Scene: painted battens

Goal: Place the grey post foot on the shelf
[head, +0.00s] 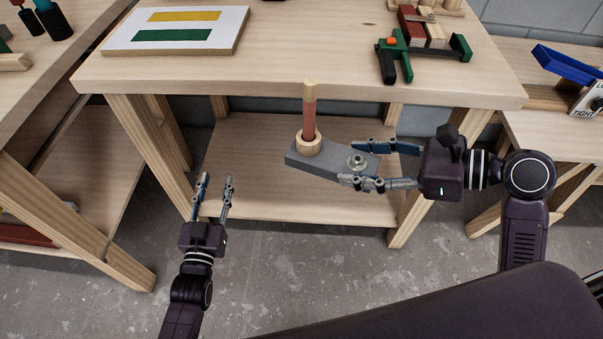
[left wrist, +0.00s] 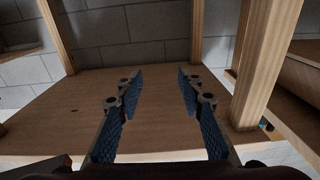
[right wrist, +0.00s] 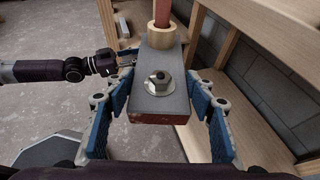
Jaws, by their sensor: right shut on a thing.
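The grey post foot (head: 320,160) is a flat grey block with a wooden collar, a reddish upright post with a pale tip, and a bolt with a washer. My right gripper (head: 366,164) is shut on its bolt end and holds it above the lower shelf (head: 265,195) of the workbench. The foot also fills the middle of the right wrist view (right wrist: 160,98), between both fingers. The post stands upright. My left gripper (head: 215,185) is open and empty at the front left of the shelf. The left wrist view shows the bare shelf (left wrist: 60,110) beyond its fingers.
The bench top (head: 290,60) overhangs the shelf, and wooden legs (head: 150,150) stand at its sides. On top lie a board with yellow and green strips (head: 180,30) and a green clamp (head: 393,55) by painted battens. The visible shelf surface is clear.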

